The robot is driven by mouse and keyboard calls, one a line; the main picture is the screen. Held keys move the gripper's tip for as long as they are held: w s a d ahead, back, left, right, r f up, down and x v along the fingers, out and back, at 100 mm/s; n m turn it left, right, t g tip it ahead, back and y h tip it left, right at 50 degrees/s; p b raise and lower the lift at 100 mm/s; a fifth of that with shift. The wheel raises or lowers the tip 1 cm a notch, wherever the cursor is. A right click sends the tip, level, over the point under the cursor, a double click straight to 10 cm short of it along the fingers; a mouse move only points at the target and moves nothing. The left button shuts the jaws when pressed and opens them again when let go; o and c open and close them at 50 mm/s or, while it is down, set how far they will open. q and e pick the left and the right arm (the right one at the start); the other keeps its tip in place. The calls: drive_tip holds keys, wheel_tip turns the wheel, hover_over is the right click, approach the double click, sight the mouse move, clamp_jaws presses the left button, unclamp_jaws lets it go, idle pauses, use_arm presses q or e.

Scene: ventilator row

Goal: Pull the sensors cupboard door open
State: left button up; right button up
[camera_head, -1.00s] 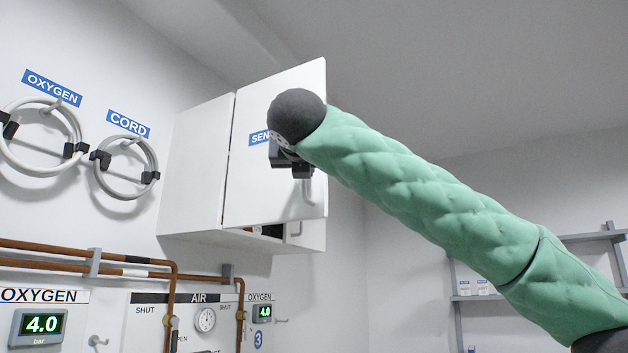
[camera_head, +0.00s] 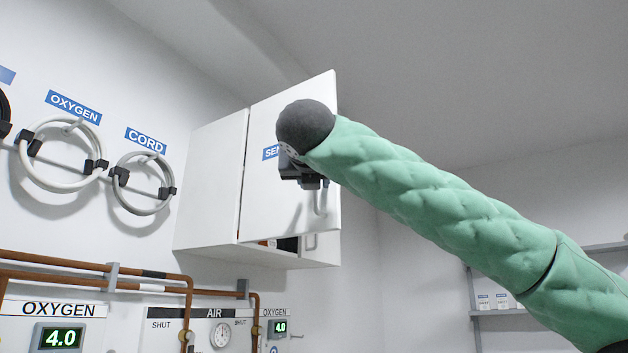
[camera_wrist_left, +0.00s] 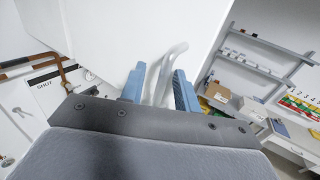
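The white sensors cupboard door (camera_head: 262,200) stands ajar on the wall cupboard (camera_head: 208,190), with a dark gap below its lower edge. Its blue label is partly hidden by my arm. The pale door handle (camera_head: 319,202) shows just right of my left gripper (camera_head: 304,178), which is at the door face. In the left wrist view the handle (camera_wrist_left: 166,72) stands between the two blue fingers of the gripper (camera_wrist_left: 160,86). The fingers are apart, with gaps seen beside the handle. My right gripper is in neither view.
Copper pipes (camera_head: 80,270) and gauge panels (camera_head: 218,334) run along the wall below the cupboard. Coiled hoses (camera_head: 142,183) hang to its left. Grey shelves (camera_head: 498,312) stand at the right, and the left wrist view shows boxes (camera_wrist_left: 217,92) there. The wall right of the cupboard is bare.

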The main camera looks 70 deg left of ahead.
use_arm(q)
drive_tip(key=v, duration=0.7)
drive_tip(key=shift+s+d+b, duration=0.2)
drive_tip(key=shift+d+b, duration=0.15)
drive_tip(key=shift+b, duration=0.05)
idle(0.3)
